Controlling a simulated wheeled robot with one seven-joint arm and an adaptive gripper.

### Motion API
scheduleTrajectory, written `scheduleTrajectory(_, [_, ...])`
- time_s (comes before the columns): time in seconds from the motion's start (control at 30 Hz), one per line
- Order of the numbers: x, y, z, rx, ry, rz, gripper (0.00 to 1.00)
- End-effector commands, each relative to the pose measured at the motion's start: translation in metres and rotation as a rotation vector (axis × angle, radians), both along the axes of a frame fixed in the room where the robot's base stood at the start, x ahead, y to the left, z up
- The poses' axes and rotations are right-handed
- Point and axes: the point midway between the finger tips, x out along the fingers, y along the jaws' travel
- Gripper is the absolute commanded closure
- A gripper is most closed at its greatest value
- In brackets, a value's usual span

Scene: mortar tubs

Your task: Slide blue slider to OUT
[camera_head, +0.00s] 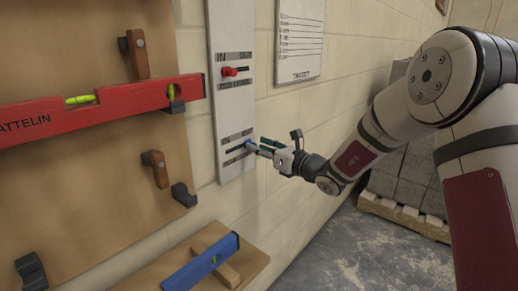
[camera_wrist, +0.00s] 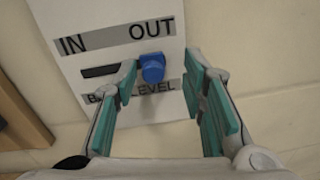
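The blue slider (camera_wrist: 153,68) is a blue knob on a white panel (camera_head: 217,120), on the lower slot; it is small in the head view (camera_head: 250,145). In the wrist view the knob is below the OUT label (camera_wrist: 151,30), and the bare dark slot (camera_wrist: 97,72) shows on its left, below the IN label (camera_wrist: 73,45). My gripper (camera_wrist: 161,75) is open, its green-padded fingers on either side of the knob. The left finger is close to the knob's left side; I cannot tell whether it touches. A gap shows on the right. In the head view my gripper (camera_head: 264,147) is at the panel.
A red slider (camera_head: 229,71) sits on the panel's upper slot. A board on the left carries a red spirit level (camera_head: 95,108), and a blue level (camera_head: 202,262) is below. A framed sheet (camera_head: 300,40) hangs to the right. Grey blocks stand behind my arm.

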Motion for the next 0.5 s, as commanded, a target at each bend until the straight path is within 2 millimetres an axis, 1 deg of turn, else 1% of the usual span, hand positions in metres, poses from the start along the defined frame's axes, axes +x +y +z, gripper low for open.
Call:
scheduleTrajectory(0.27, [-0.003, -0.001, 0.000, 0.000, 0.000, 0.003, 0.62])
scheduleTrajectory(0.37, [-0.009, -0.009, 0.000, -0.001, 0.002, 0.001, 0.62])
scheduleTrajectory(0.5, [-0.025, -0.028, 0.000, -0.001, 0.001, 0.000, 0.62])
